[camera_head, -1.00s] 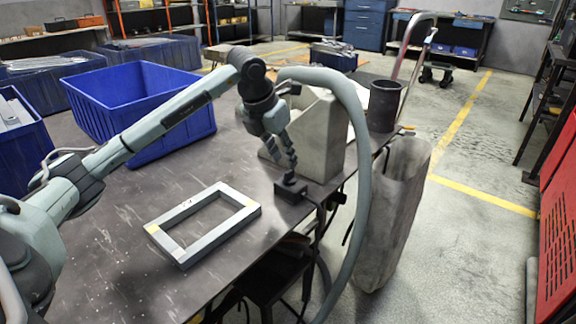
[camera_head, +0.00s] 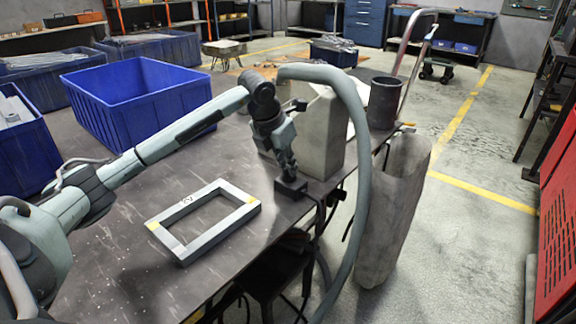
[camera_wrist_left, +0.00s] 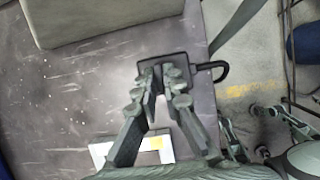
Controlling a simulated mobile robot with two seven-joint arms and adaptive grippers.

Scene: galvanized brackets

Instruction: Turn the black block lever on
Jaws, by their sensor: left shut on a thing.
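The black block (camera_head: 290,188) sits at the right edge of the dark table; it also shows in the left wrist view (camera_wrist_left: 165,66). A black hooked piece (camera_wrist_left: 222,72) sticks out from its right side in that view, over the table edge. My left gripper (camera_head: 289,173) reaches down onto the block from above. In the left wrist view its fingers (camera_wrist_left: 162,84) meet at the block and are shut on a part of it. The fingers hide the lever, so its position cannot be told. Grey-green parts at lower right there may be my right arm.
A grey rectangular frame (camera_head: 184,250) lies on the table left of the block. A pale angular bin (camera_head: 322,140) stands close behind the gripper. A blue crate (camera_head: 150,150) is farther left. A tall grey sack-like bin (camera_head: 392,220) stands beyond the table edge.

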